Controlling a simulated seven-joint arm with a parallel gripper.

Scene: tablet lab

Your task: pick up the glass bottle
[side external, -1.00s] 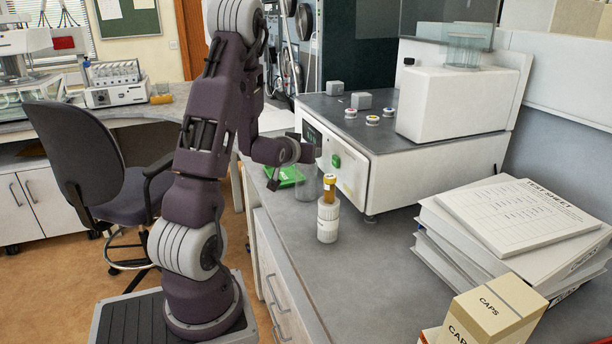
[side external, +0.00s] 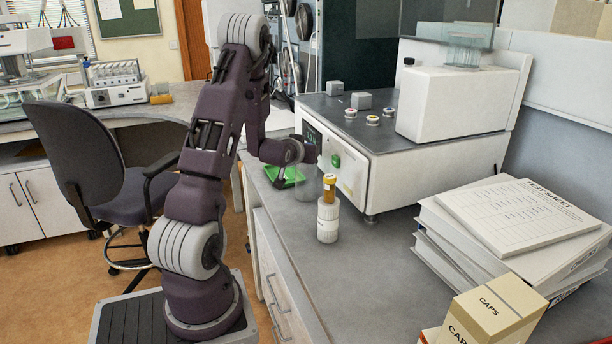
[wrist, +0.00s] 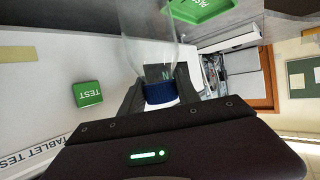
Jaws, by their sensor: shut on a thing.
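The clear glass bottle (wrist: 150,38) with a dark blue cap (wrist: 160,92) shows at the top middle of the wrist view. My gripper (wrist: 158,97) is shut on it at the cap, one finger on each side. In the side view the bottle (side external: 306,187) is a faint transparent shape below my gripper (side external: 309,160), in front of the white tester and behind a white jar. Whether its base touches the bench is hard to tell.
A white jar (side external: 328,222) with an amber vial (side external: 329,190) on top stands close by. A green tray (side external: 286,179) lies beyond the bottle. The white tester (side external: 400,172) with a green button (side external: 336,161) stands right of it. Binders (side external: 500,230) and a caps box (side external: 500,310) are at right.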

